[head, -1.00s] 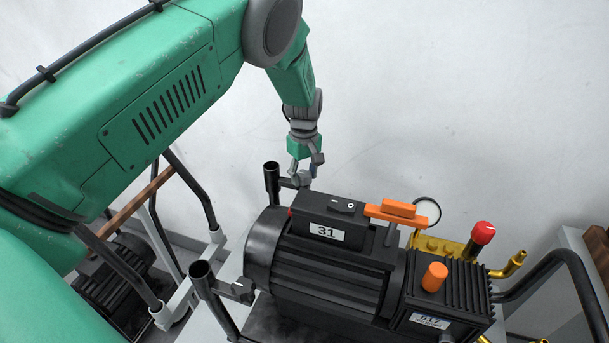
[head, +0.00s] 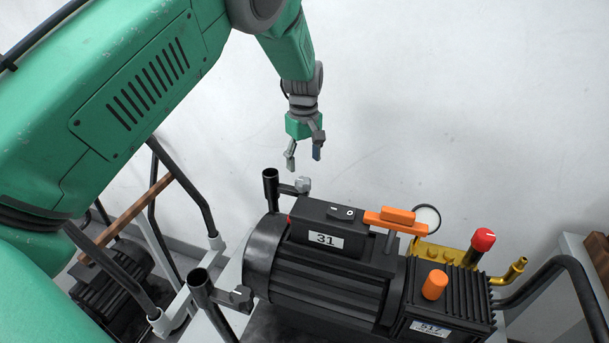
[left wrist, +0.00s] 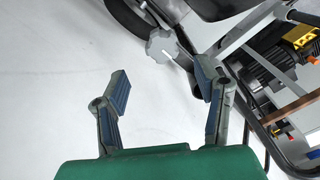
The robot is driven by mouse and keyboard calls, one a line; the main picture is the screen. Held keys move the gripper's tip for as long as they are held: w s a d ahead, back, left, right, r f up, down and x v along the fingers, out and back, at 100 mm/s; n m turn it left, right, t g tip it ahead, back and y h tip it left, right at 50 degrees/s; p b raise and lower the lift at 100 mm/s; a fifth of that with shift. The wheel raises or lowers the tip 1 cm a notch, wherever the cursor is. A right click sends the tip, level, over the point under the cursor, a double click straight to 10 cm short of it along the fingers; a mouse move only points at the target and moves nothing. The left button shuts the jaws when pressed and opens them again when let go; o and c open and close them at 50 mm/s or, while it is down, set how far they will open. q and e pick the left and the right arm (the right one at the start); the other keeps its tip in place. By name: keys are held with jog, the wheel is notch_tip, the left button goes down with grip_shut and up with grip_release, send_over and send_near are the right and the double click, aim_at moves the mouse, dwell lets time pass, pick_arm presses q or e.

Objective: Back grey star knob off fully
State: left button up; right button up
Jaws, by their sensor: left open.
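A grey star knob (head: 303,184) sits at the end of a short arm beside the back black post (head: 271,190), left of the black motor pump (head: 330,262). In the left wrist view the left gripper (left wrist: 162,85) has widely spread fingers. A second grey knob (head: 242,294) is beside the front post (head: 201,286). My right gripper is out of view.
The pump carries an orange handle (head: 397,217), an orange cap (head: 435,284) and a red-topped knob (head: 483,240). A curved black tube (head: 563,268) stands at right. A cart frame with another motor (head: 112,278) is at left. The wall behind is clear.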

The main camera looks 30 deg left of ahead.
aim_at(304, 179)
pick_arm(q)
notch_tip(304, 179, up, 4)
jog(key=shift+r, duration=0.2)
dwell(0.5)
